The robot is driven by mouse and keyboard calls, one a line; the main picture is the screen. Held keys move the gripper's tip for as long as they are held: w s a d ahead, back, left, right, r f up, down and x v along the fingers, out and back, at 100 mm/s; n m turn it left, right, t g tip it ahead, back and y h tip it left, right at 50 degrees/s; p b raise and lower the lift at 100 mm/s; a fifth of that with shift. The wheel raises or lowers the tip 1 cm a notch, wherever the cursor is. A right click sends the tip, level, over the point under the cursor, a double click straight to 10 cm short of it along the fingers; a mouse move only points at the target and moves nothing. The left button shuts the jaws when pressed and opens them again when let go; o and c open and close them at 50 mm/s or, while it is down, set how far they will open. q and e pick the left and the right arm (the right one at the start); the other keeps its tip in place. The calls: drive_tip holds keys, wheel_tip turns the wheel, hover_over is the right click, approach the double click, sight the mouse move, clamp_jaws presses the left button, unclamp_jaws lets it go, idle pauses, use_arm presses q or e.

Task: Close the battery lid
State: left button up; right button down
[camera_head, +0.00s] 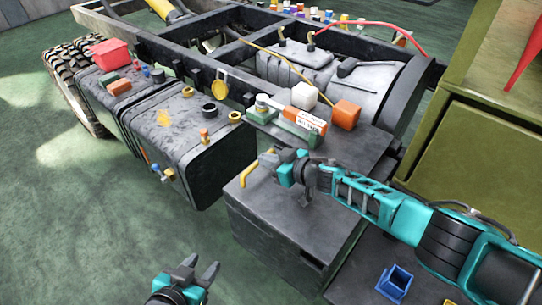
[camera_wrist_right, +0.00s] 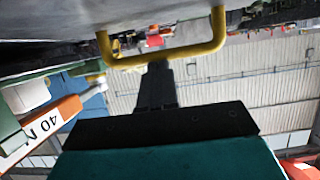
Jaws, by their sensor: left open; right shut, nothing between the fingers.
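The battery box (camera_head: 275,238) is a dark grey box at the middle of the head view. Its flat grey lid (camera_head: 290,210) lies over the top; I cannot tell whether a gap is left under it. A yellow handle (camera_head: 247,174) sits at the lid's far left edge, and shows as a yellow bar (camera_wrist_right: 165,60) in the right wrist view. My right gripper (camera_head: 272,163) is shut and empty, with its fingers (camera_wrist_right: 157,85) close to the handle; contact is unclear. My left gripper (camera_head: 201,265) is open and empty, low over the floor, apart from the box.
A black tank (camera_head: 185,130) stands left of the box. An orange-and-white tool (camera_head: 303,120), an orange block (camera_head: 346,114) and a white block (camera_head: 304,95) lie behind it. A blue open bin (camera_head: 395,281) is at lower right. An olive cabinet (camera_head: 480,150) stands right.

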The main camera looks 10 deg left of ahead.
drive_tip(key=shift+a+r, duration=0.4)
drive_tip(key=shift+a, duration=0.15)
drive_tip(key=shift+r+p, duration=0.5)
drive_tip(key=shift+p, duration=0.15)
drive_tip(key=shift+s+d+r+p, duration=2.15)
drive_tip(key=shift+s+d+r, duration=0.35)
drive_tip(key=shift+d+r, duration=1.6)
drive_tip(key=s+a+f+m+t, duration=0.1)
drive_tip(key=s+a+m+t, duration=0.25)
drive_tip(key=s, duration=0.55)
drive_tip(key=s+d+f+m+h, duration=0.2)
drive_tip(key=s+d+f+h, duration=0.2)
drive_tip(key=s+d, duration=0.3)
drive_tip(key=s+d+f+m+h, duration=0.3)
drive_tip(key=s+d, duration=0.4)
drive_tip(key=d, duration=0.5)
drive_tip(key=shift+d+f+h, duration=0.4)
drive_tip(key=shift+f+h, duration=0.25)
drive_tip(key=shift+h, duration=0.55)
